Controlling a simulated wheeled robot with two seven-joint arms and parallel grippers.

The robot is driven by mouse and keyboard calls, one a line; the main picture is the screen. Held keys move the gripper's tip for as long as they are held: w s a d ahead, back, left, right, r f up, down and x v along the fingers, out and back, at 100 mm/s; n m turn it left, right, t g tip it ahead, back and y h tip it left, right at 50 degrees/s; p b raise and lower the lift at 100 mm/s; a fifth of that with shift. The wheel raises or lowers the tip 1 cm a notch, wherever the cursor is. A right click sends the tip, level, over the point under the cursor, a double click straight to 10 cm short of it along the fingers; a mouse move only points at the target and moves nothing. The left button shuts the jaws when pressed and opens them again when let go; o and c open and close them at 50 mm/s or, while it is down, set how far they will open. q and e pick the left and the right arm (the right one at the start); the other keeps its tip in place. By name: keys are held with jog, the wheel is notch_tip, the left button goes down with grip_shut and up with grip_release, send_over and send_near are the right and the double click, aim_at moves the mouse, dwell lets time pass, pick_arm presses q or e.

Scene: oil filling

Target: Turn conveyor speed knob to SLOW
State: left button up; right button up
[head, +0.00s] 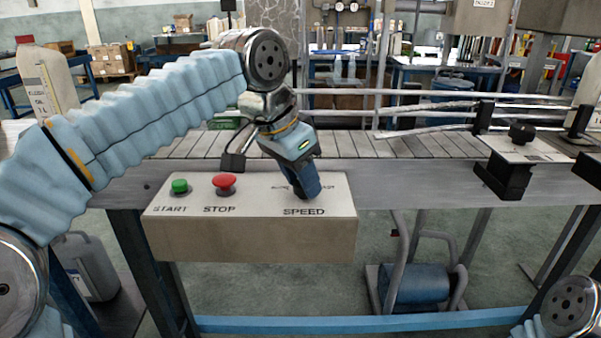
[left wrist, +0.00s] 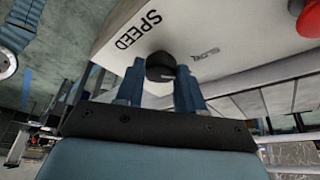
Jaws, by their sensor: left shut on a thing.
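The control box (head: 255,235) is a beige panel with a green START button (head: 180,186), a red STOP button (head: 224,182) and a SPEED label. My left gripper (head: 308,193) comes down over the SPEED part of the panel and hides the knob in the head view. In the left wrist view, the black speed knob (left wrist: 160,67) sits between the two blue fingers of my left gripper (left wrist: 162,80), which is shut on it. A light mark shows on the knob. The SLOW label is partly readable beside it; the other label is largely hidden. My right gripper is not in view.
The slatted conveyor (head: 360,145) with metal guide rails runs behind the box. A white bottle (head: 47,82) stands at the left. A black fixture with a light plate (head: 525,150) is at the right. Below are a grey jug (head: 88,265) and a blue motor (head: 418,284).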

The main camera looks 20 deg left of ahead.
pick_arm(q)
jog(key=shift+n+y, duration=0.3)
jog(key=shift+n, duration=0.3)
jog(key=o, duration=1)
jog(key=v, duration=1.3)
jog(key=shift+s+r, duration=0.25)
jog(key=shift+r, duration=0.1)
